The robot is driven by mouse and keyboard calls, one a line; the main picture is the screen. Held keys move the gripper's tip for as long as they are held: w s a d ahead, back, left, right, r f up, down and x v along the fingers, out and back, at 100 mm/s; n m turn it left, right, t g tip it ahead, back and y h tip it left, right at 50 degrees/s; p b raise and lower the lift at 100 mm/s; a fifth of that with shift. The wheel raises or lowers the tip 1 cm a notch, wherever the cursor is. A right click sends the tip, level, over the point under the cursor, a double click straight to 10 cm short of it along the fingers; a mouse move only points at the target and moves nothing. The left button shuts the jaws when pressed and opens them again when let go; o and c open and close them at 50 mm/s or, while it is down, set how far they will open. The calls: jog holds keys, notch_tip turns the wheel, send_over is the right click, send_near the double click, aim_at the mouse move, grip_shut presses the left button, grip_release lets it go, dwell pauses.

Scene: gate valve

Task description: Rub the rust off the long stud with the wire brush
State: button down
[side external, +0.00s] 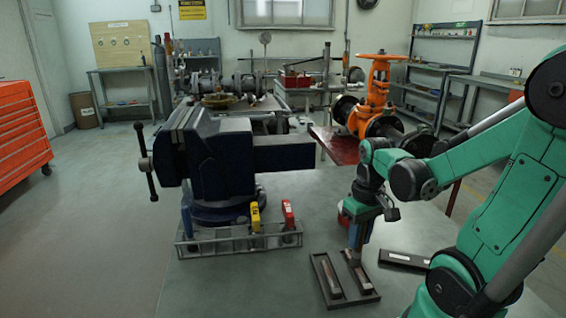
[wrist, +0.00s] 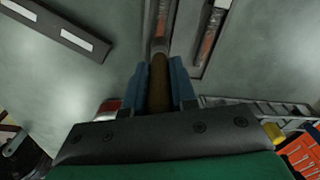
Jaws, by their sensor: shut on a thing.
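My gripper (side external: 356,240) points down above a dark two-channel tray (side external: 372,299) on the bench. In the wrist view its blue fingers (wrist: 159,88) are shut on a brown handle with a grey collar, seemingly the wire brush (wrist: 158,82). The brush's bristles are hidden. A rusty stud (wrist: 162,15) lies in the channel in line with the brush. A second reddish-brown stud (wrist: 209,38) lies in the other channel, and it also shows at the left in the side view (side external: 331,278). I cannot tell which is longer, nor whether the brush touches a stud.
A dark bar with pale labels (side external: 403,260) lies right of the tray. A wire rack (side external: 238,241) with blue, yellow and red items stands below the blue vise (side external: 220,155). A red object (side external: 343,214) sits behind my gripper. The front left bench surface is clear.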

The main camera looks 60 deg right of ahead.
jog(key=shift+w+d, duration=0.35)
jog(key=shift+w+d+r, duration=0.1)
jog(key=shift+w+d, duration=1.2)
jog(key=shift+d, duration=0.05)
jog(key=shift+s+a, duration=3.15)
jog(key=shift+a, duration=0.1)
notch_tip(320, 180, up, 8)
jog(key=shift+r, duration=0.15)
jog(key=shift+s+a, duration=0.1)
